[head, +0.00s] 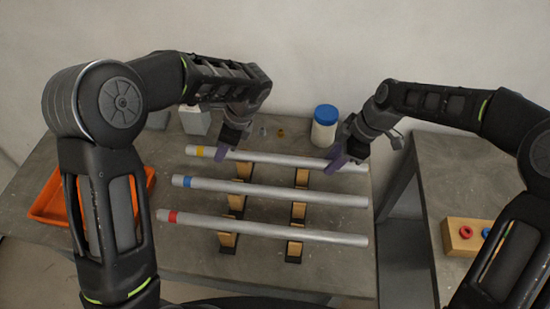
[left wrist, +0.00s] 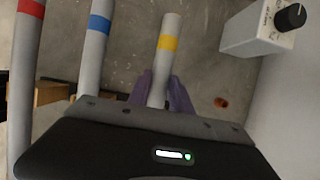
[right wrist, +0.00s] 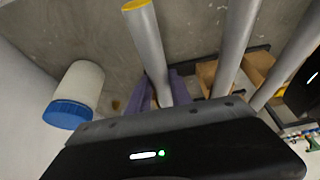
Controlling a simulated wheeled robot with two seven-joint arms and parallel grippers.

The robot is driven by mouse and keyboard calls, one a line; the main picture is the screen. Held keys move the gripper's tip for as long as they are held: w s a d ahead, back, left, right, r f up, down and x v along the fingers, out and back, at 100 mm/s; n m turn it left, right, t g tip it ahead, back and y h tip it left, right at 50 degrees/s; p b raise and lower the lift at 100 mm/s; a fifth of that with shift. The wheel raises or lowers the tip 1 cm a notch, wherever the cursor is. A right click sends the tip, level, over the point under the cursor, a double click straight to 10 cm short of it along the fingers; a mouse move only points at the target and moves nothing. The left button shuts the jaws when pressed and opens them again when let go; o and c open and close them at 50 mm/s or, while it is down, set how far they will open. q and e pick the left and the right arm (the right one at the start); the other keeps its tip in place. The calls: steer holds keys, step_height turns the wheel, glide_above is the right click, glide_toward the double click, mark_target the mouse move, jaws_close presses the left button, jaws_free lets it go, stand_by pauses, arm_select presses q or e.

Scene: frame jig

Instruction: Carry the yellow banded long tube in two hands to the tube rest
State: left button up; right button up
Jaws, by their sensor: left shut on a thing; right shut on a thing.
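The yellow banded long tube (head: 270,158) is grey and lies at the back of three parallel tubes; its yellow band also shows in the left wrist view (left wrist: 167,43). My left gripper (head: 221,152) is shut on it just inside the band, a purple finger on each side. My right gripper (head: 340,159) is shut on it near its right end, which shows a yellow face in the right wrist view (right wrist: 140,5). Wooden blocks (head: 243,171) on dark strips stand under the tubes. I cannot tell whether the yellow tube touches them, or which part is the tube rest.
The blue banded tube (head: 270,191) and red banded tube (head: 270,228) lie in front, close by. A white jar with a blue lid (head: 324,128) and a grey box (head: 194,120) stand behind. An orange tray (head: 50,205) is left.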

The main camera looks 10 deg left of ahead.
arm_select(q)
steer(key=shift+r, duration=0.1)
jaws_close()
arm_select(e)
steer(key=shift+r, duration=0.1)
jaws_close()
